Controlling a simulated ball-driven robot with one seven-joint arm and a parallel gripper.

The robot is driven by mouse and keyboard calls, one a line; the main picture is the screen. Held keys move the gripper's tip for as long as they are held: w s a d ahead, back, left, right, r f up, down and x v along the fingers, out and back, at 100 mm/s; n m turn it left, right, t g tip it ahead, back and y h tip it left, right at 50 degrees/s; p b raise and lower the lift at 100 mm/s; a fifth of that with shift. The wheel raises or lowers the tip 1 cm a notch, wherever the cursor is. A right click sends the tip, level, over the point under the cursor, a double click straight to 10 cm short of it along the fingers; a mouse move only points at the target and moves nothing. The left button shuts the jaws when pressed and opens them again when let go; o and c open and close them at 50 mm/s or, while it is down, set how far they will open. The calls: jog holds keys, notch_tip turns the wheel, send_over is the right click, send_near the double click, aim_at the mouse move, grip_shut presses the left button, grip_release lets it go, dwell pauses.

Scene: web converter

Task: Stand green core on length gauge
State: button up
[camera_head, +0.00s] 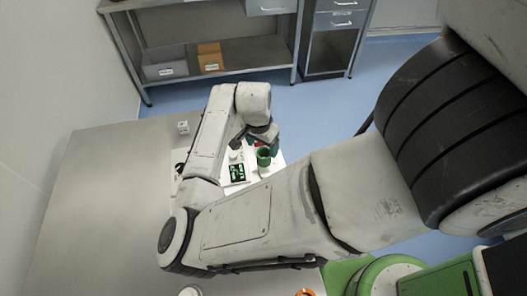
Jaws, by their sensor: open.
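The green core (264,157) is a small, upright green cylinder with a dark top opening. It stands on or over a white surface just right of a small unit with a dark display and green digits (238,173), which looks like the length gauge. My gripper (262,143) is at the far end of my folded arm, right above or behind the core in the picture. It is open; its fingers are small and partly hidden, and I cannot tell whether they touch the core. My arm hides much of the white surface.
A grey table (100,190) spreads clear to the left, with a small white box (183,128) near its back edge. An orange ring-like thing (305,293) and a white round thing (190,291) show at the bottom edge. A shelf bench (225,52) holding boxes stands behind.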

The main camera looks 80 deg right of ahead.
jog(key=w+d+r+n+t+h, duration=0.1)
jog(key=w+d+r+n+h, duration=0.2)
jog(key=r, duration=0.4)
jog(key=w+d+r+n+t+h, duration=0.1)
jog(key=w+r+n+h, duration=0.1)
jog(key=r+n, duration=0.4)
jog(key=a+f+n+t+y, duration=0.1)
jog(key=a+f+n, duration=0.35)
jog(key=a, duration=0.25)
jog(key=a+f+n+y, duration=0.1)
jog(key=a+f+n, duration=0.3)
jog(key=a+f, duration=0.15)
jog(key=s+a+f+n+y, duration=0.1)
jog(key=s+a+f, duration=0.1)
jog(key=a, duration=0.3)
jog(key=s+a+f+n+g+y, duration=0.1)
jog(key=s+a+f+n+y, duration=0.1)
jog(key=a, duration=0.3)
jog(key=s+a+f+n+y, duration=0.1)
jog(key=s+a+f, duration=0.1)
jog(key=a, duration=0.4)
jog(key=shift+f, duration=0.1)
